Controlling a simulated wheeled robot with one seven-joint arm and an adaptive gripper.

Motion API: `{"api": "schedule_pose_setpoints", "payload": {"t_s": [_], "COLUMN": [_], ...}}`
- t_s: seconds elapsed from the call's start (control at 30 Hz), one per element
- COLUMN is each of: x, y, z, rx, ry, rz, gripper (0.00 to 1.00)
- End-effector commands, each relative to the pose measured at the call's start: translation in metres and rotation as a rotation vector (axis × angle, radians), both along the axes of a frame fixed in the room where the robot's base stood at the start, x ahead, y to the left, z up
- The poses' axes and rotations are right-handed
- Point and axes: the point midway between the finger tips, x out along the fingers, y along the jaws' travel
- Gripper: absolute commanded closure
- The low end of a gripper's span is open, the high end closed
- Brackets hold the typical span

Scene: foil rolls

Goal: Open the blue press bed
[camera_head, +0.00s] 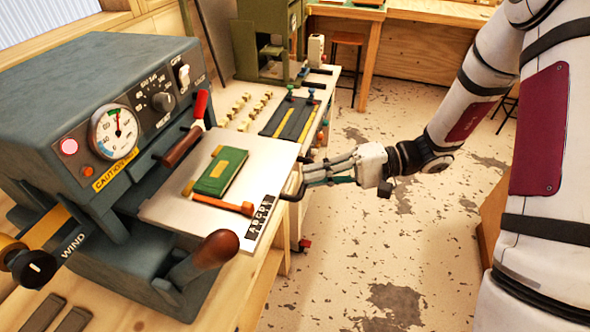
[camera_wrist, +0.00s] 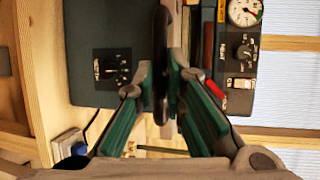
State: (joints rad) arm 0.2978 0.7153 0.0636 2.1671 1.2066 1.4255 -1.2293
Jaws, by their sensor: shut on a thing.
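The blue press (camera_head: 110,70) stands on the bench at the left, with a gauge and knobs on its front. Its flat pale bed (camera_head: 260,165) sticks out of the front towards the right. A green book-like block (camera_head: 222,170) and a strip of letters (camera_head: 261,215) lie on the bed. A black bar handle (camera_head: 291,194) is at the bed's outer edge. My gripper (camera_head: 305,176) reaches in from the right and is shut on this handle, which shows as a dark upright bar between the fingers in the wrist view (camera_wrist: 160,65). The fingers partly hide the handle.
A lever with a brown knob (camera_head: 215,249) stands in front of the bed. A dark rack (camera_head: 290,120) and small blocks lie on the bench beyond. The floor to the right is open.

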Motion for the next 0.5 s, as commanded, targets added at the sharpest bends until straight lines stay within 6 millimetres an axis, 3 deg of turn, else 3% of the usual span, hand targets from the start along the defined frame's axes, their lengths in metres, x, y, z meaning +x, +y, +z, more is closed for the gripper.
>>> {"api": "schedule_pose_setpoints", "payload": {"t_s": [0.17, 0.5], "x": [-0.0032, -0.0037], "y": [-0.0106, -0.0122], "z": [-0.0004, -0.0007], "rx": [-0.001, -0.002], "ry": [0.000, 0.000], "rz": [-0.001, -0.001], "gripper": [1.00, 1.00]}}
